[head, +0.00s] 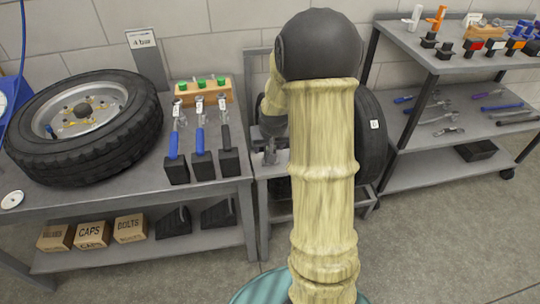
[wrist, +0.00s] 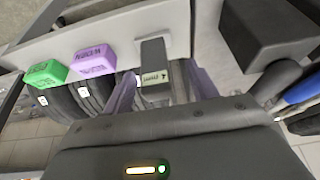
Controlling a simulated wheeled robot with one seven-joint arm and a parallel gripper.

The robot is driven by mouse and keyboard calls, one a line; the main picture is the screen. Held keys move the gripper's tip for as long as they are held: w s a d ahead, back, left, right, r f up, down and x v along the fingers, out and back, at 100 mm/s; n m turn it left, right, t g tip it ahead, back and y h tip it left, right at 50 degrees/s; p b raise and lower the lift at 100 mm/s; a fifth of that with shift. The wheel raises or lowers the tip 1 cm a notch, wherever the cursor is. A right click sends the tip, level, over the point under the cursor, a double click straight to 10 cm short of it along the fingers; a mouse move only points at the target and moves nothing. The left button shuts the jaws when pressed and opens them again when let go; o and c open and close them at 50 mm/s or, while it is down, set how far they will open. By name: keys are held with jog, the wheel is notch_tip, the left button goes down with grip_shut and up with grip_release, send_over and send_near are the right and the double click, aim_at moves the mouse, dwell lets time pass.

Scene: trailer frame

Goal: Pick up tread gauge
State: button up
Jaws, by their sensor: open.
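In the wrist view, my gripper (wrist: 160,95) is open, with one purple-grey finger on each side of a small grey block-like piece (wrist: 154,55). This piece has a pale label with dark marks on its near end and sits against a light rail. It may be the tread gauge, but I cannot read the label. Whether the fingers touch it is not clear. In the head view my arm hides most of the place around the gripper, and I cannot make out the gauge there.
A purple labelled block (wrist: 95,61) and a green labelled block (wrist: 46,73) sit left of my fingers, near dark tires. A large dark block (wrist: 268,35) is close on the right. The left bench holds a wheel (head: 85,128) and several handled tools (head: 200,150). A shelf (head: 455,125) stands at right.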

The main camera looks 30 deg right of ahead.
jog(key=x, duration=0.4)
jog(key=shift+w+d+f+b, duration=0.3)
jog(key=shift+d+b, duration=0.05)
jog(key=shift+b, duration=0.05)
jog(key=shift+c, duration=0.5)
jog(key=c, duration=1)
jog(key=shift+r, duration=0.15)
jog(key=shift+c, duration=0.2)
notch_tip(320, 180, up, 10)
jog(key=shift+f+p, duration=0.1)
jog(key=shift+p, duration=1)
